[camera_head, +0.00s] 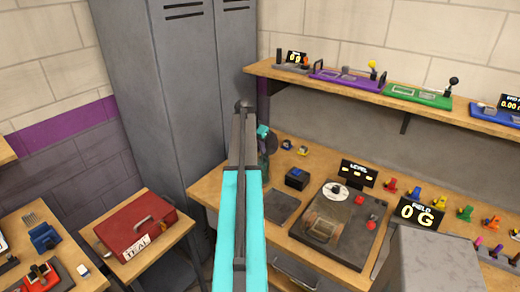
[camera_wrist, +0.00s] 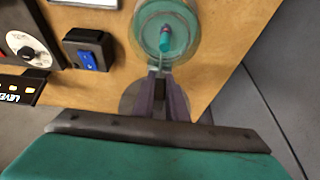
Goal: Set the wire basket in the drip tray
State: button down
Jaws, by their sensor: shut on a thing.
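My gripper (camera_wrist: 160,84) is dark and points down over the wooden bench, its jaws shut at the near end of a round, see-through basket (camera_wrist: 148,38). A small teal and pink piece (camera_wrist: 165,38) shows inside the basket's ring. In the head view my gripper (camera_head: 268,142) is small and partly behind my teal arm, and the basket cannot be made out there. A flat dark square tray (camera_head: 282,206), which looks like the drip tray, lies on the bench right of my arm. I cannot tell the basket's height above the bench.
A box with a blue switch (camera_head: 297,178) stands behind the tray. A dark machine (camera_head: 335,232) with a dial and a LEVEL display (camera_head: 358,174) is to the right. A grey locker (camera_head: 180,80) stands behind the bench's left end. A red toolbox (camera_head: 135,228) sits at left.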

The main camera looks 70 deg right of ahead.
jog(key=shift+r+p, duration=1.55)
jog(key=shift+r, duration=2.2)
dwell(0.4)
jog(key=w+a+n+t+y+b, duration=0.1)
jog(key=w+a+n+t+b, duration=0.65)
jog(key=w+a, duration=2.6)
jog(key=w+a+n+y, duration=0.1)
jog(key=a+n, duration=0.3)
jog(key=a, duration=1.1)
jog(key=w+a+f+n+g+y+b, duration=0.1)
jog(key=a+n, duration=0.4)
jog(key=a, duration=1)
jog(key=w+a+n+y+b, duration=0.1)
jog(key=w+a+n, duration=0.2)
jog(key=a, duration=1.2)
jog(key=shift+w+a+f+n+g, duration=0.25)
jog(key=shift+w+a+n+g, duration=0.1)
jog(key=shift+n, duration=0.5)
